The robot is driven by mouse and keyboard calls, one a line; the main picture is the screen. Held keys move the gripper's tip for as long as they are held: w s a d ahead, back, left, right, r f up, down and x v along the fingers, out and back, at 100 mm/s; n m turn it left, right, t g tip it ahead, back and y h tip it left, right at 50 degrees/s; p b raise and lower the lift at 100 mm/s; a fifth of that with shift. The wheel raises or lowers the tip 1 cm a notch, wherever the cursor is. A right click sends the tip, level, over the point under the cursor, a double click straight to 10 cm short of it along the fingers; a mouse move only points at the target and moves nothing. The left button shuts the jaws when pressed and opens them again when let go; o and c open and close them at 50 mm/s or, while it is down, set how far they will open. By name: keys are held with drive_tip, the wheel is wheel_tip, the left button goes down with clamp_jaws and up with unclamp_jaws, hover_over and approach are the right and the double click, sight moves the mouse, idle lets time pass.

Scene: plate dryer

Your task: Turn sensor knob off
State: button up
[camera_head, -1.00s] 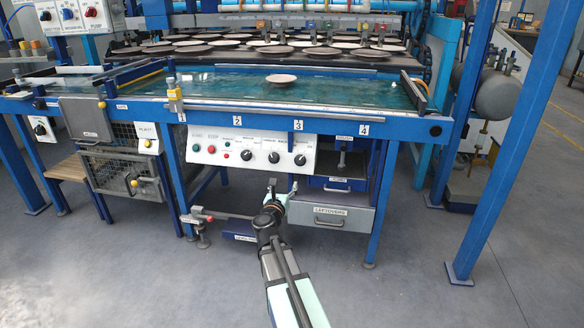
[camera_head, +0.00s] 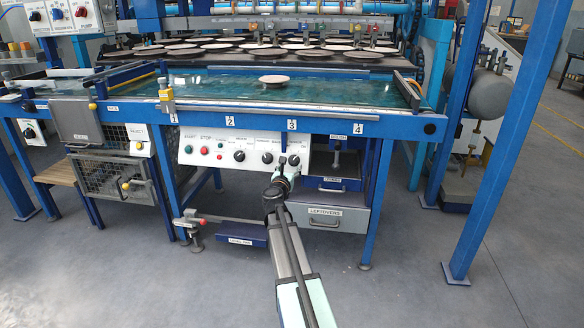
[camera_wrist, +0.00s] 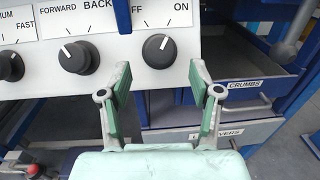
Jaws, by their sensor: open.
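The sensor knob is the rightmost black knob (camera_wrist: 158,51) on the white control panel (camera_wrist: 220,14). In the wrist view its white mark points up and right, toward the ON label; the OFF label at its upper left is only partly legible. The knob also shows in the head view (camera_head: 293,160), close to my gripper (camera_head: 286,168). In the wrist view my gripper (camera_wrist: 160,72) is open, with its fingers spread left and right below the knob. Nothing is between the fingers, and contact with the knob cannot be seen.
A FORWARD/BACK knob (camera_wrist: 78,57) is left of the sensor knob. The CRUMBS drawer (camera_wrist: 250,80) and LEFTOVERS drawer (camera_head: 325,213) are below and right of the panel. The blue table edge (camera_head: 260,114) is above the panel.

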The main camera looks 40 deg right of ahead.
sight(293, 162)
drive_tip(key=shift+b+x, duration=0.3)
drive_tip(key=shift+x, duration=1.6)
drive_tip(key=c, duration=1.2)
